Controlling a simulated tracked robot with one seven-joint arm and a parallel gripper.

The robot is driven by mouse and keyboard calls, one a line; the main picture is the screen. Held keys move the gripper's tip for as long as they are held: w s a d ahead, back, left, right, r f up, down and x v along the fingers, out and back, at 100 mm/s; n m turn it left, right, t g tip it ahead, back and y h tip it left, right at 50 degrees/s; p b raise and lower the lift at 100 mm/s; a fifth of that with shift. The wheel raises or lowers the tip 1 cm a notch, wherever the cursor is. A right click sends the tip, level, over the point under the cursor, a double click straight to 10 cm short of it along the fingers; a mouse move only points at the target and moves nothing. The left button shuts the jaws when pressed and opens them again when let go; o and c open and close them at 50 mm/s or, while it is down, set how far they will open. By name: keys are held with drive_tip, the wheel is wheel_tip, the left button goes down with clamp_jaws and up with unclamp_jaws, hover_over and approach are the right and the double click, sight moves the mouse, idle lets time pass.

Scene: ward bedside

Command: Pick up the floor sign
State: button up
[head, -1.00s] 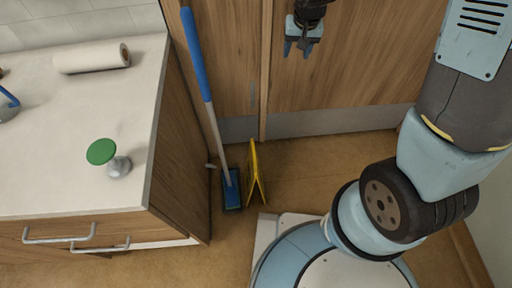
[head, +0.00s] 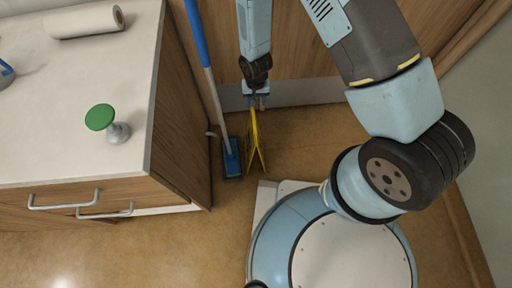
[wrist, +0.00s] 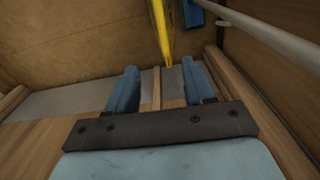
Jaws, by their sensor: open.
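The yellow floor sign (head: 255,145) stands on the floor, folded out like a narrow A, between the blue mop and my base. In the wrist view the sign (wrist: 162,30) is a yellow strip at the top, beyond my fingertips. My gripper (head: 257,101) is just above the sign's top end, pointing down. In the wrist view its two blue fingers (wrist: 160,80) are apart with nothing between them. The sign's top lies roughly in line with the gap, a little apart from the fingers as far as I can tell.
A mop with a blue handle (head: 197,35) and blue head (head: 232,158) leans close on the sign's left. A counter (head: 60,155) with a green-topped object (head: 102,118) and a paper roll (head: 86,22) stands at left. A wooden door panel (head: 305,60) is behind. Floor at right is free.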

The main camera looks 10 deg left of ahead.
drive_tip(key=f, duration=0.1)
drive_tip(key=s+f, duration=0.1)
drive_tip(key=f, duration=0.1)
drive_tip(key=shift+s, duration=0.3)
wheel_tip(320, 180, down, 8)
drive_tip(key=shift+f, duration=0.1)
drive_tip(key=shift+w+a+f, duration=0.1)
drive_tip(key=shift+a+f, duration=0.05)
drive_tip(key=shift+f, duration=1.15)
drive_tip(key=shift+w+a+f, duration=0.1)
drive_tip(key=shift+f, duration=1.2)
clamp_jaws()
